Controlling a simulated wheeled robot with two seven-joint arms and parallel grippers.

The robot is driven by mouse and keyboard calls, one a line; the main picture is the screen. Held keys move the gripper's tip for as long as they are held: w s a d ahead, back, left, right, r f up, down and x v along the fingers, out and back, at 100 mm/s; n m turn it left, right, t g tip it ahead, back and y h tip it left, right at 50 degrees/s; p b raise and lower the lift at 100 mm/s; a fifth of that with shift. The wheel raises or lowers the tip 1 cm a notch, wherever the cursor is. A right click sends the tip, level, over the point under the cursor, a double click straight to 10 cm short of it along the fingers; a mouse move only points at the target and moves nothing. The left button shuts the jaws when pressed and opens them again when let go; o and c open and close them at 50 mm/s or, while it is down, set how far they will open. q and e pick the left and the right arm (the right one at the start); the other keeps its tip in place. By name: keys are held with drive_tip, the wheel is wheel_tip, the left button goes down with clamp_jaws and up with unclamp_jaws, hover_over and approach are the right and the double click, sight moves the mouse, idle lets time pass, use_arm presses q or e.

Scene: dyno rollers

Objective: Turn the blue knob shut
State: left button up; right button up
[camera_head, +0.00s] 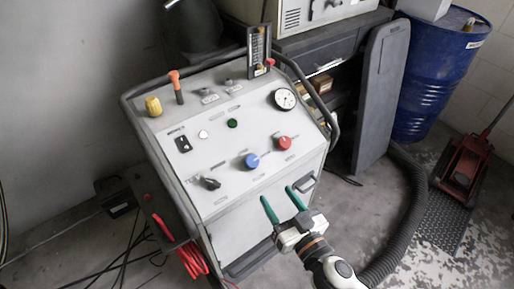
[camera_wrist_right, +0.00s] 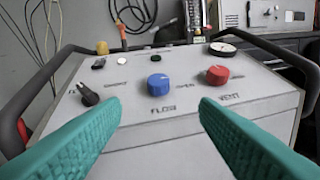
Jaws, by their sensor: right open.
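The blue knob (camera_head: 251,160) is on the sloped grey panel of a wheeled machine. My right gripper (camera_head: 279,200) is open, with green fingers, in front of the panel's lower edge. Its fingertips (camera_wrist_right: 160,110) are apart with nothing between them, and the blue knob is beyond them. A red knob (camera_head: 284,142) is to the right of the blue one, labelled VENT in the wrist view. My left gripper does not show.
A black lever knob (camera_head: 210,183) is left of the blue knob. A round gauge (camera_head: 285,99), a yellow knob (camera_head: 153,106) and an orange-topped lever (camera_head: 175,85) are farther up the panel. A dark tubular rail (camera_head: 306,82) edges the machine. A blue drum (camera_head: 432,75) stands at right.

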sight(255, 165)
drive_tip(key=p+x, duration=0.2)
drive_tip(key=x, duration=0.9)
drive_tip(key=shift+w+a+r, duration=0.1)
drive_tip(key=shift+w+a, duration=0.05)
drive_tip(key=shift+a, duration=0.05)
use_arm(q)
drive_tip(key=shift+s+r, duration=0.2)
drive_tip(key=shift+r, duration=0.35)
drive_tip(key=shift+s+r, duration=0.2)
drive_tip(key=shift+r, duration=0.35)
use_arm(e)
drive_tip(key=c, duration=1)
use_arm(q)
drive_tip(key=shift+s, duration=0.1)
use_arm(e)
drive_tip(key=shift+o, duration=0.2)
